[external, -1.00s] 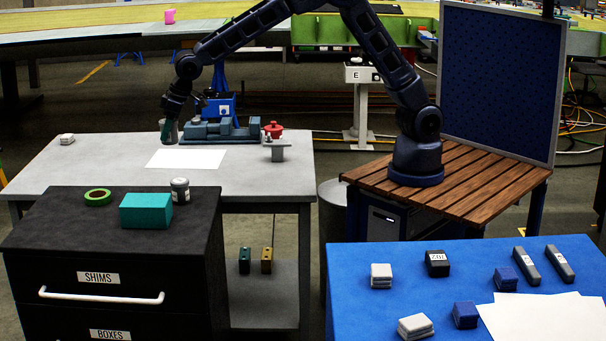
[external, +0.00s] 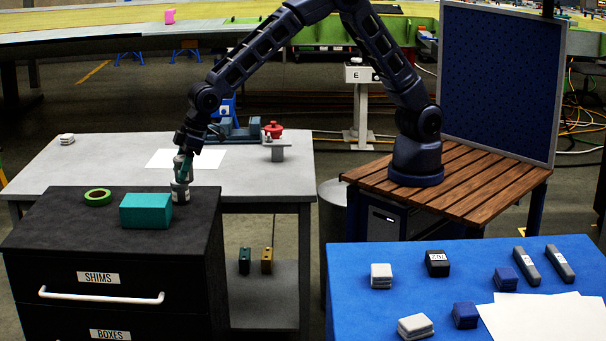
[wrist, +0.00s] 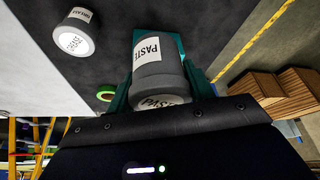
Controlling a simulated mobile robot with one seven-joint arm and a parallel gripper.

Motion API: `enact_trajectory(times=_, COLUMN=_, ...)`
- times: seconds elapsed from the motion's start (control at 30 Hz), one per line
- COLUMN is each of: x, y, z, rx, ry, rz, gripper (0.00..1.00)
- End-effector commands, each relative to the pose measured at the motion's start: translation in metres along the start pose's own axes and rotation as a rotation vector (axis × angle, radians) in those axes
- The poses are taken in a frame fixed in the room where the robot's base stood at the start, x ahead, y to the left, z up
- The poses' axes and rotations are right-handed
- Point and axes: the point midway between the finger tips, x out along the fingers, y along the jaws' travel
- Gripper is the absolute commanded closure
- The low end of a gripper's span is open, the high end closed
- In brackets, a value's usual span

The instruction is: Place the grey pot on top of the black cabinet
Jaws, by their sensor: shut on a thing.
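My gripper (external: 184,165) is shut on the grey pot (wrist: 160,68), which has a white label reading PASTE in the wrist view. The two teal fingers lie on either side of it. In the external view the pot is small and partly covered by the fingers. It is over the back right part of the black cabinet (external: 50,225), close to a grease jar standing there. I cannot tell the exact gap between the pot and the cabinet top.
The grease jar (external: 181,194), a teal box (external: 146,211) and a green tape ring (external: 97,197) occupy the cabinet top. The jar also shows in the wrist view (wrist: 75,34). The cabinet's front left top is bare. A grey table (external: 100,160) with a vise stands behind.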

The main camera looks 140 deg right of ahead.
Motion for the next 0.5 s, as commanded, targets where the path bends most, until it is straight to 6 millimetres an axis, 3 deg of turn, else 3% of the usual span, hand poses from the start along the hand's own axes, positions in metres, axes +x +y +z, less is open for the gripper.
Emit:
enact_trajectory(times=0.2, x=0.044, y=0.000, z=0.018, rx=0.000, ry=-0.004, rz=0.000, gripper=0.74)
enact_trajectory(times=0.5, x=0.069, y=0.000, z=0.029, rx=0.000, ry=0.000, rz=0.000, gripper=0.74)
